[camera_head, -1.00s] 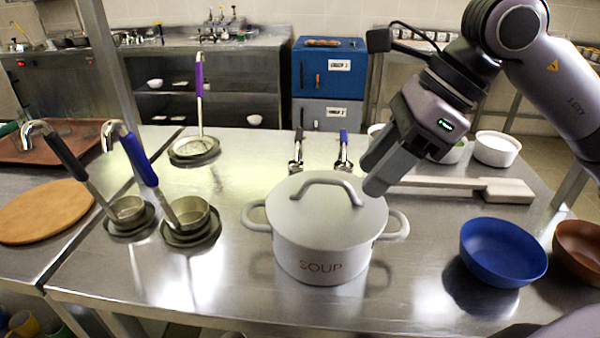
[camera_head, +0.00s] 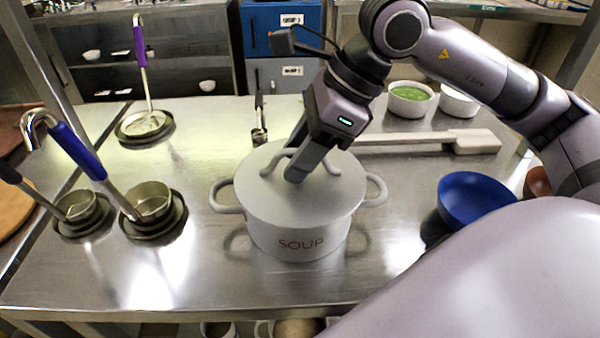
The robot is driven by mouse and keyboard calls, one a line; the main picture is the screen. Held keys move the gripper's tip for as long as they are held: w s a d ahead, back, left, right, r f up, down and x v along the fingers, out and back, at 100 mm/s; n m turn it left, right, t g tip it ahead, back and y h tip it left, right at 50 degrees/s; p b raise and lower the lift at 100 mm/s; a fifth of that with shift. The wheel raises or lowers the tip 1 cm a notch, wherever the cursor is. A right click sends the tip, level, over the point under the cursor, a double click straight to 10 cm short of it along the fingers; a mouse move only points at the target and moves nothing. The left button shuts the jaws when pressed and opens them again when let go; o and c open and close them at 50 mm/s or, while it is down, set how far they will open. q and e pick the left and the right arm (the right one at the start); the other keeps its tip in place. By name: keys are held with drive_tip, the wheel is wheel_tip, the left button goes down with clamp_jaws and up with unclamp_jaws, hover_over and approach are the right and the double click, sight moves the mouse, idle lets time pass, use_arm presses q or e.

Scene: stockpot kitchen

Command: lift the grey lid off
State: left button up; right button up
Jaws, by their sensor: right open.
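The grey lid (camera_head: 255,172) sits on the grey stockpot marked SOUP (camera_head: 285,225) in the middle of the steel table. The lid's arched handle (camera_head: 325,160) stands on its top. My right gripper (camera_head: 297,178) is open and points down at the handle from above, with its fingers at the handle's middle. The fingers hide part of the handle, and I cannot tell whether they touch it. My left gripper is not in view.
Two ladles in small pots (camera_head: 150,200) stand left of the stockpot, and a skimmer (camera_head: 143,122) lies behind them. A blue bowl (camera_head: 475,195) is on the right. A pale paddle (camera_head: 470,140) and a bowl of green food (camera_head: 410,97) are behind. The table's front left is clear.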

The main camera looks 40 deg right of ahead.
clamp_jaws()
wheel_tip(320, 180, up, 20)
drive_tip(key=p, duration=0.3)
idle(0.4)
